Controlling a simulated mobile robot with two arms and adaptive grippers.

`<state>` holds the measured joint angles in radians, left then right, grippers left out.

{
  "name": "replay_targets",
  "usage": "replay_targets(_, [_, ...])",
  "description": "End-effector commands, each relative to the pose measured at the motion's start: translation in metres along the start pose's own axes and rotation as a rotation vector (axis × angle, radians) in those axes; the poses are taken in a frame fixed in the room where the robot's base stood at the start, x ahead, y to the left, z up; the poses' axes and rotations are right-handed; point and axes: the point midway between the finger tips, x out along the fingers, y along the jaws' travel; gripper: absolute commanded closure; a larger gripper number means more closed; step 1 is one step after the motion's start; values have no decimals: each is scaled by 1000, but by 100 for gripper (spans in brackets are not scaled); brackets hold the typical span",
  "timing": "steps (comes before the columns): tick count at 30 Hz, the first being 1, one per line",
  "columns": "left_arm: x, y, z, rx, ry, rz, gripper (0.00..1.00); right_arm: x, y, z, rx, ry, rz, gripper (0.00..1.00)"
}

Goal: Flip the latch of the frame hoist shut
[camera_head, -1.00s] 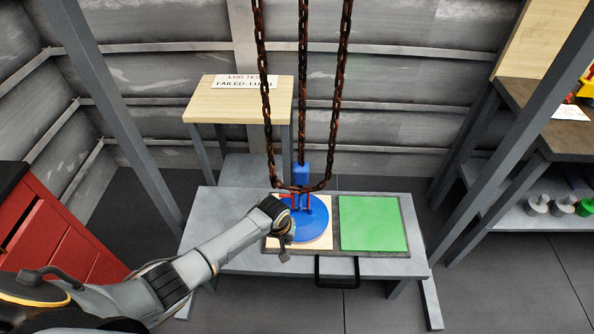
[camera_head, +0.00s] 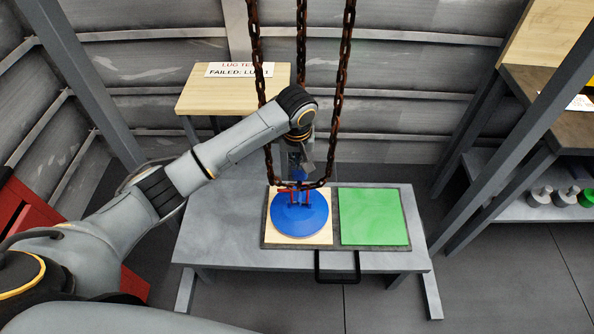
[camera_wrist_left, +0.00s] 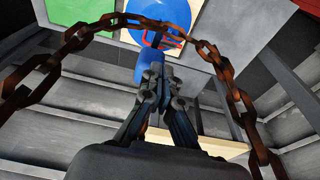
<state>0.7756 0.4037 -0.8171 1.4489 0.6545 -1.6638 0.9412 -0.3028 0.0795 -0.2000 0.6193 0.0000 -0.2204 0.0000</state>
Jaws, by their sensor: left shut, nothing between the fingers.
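The frame hoist hangs on rusty chains (camera_head: 343,70). Its blue block (camera_wrist_left: 148,62) shows in the left wrist view, partly behind my fingers. Small red parts (camera_head: 291,195), perhaps including the latch, stand just above a blue round weight (camera_head: 300,220). The red parts (camera_wrist_left: 160,40) also show in the left wrist view, beyond my fingertips. My left gripper (camera_head: 303,168) is shut and empty. It is in front of the blue block in the head view and covers much of it, so I cannot tell whether they touch. The latch position is unclear. My right gripper is not in view.
The weight sits on a pale square beside a green square (camera_head: 373,217) on a grey bench (camera_head: 220,225). A black handle (camera_head: 337,268) is at the bench front. A wooden table with a "FAILED" sign (camera_head: 238,70) stands behind. Chains hang close around my left gripper.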

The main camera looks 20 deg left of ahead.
Motion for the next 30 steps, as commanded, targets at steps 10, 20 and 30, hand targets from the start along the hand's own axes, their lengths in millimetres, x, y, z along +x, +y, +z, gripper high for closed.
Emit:
replay_targets(10, [61,0,1,-1,-2,-2,100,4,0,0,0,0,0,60])
replay_targets(20, [94,0,0,1,1,0,100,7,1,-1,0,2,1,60])
replay_targets(30, [95,0,0,1,1,0,100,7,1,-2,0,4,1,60])
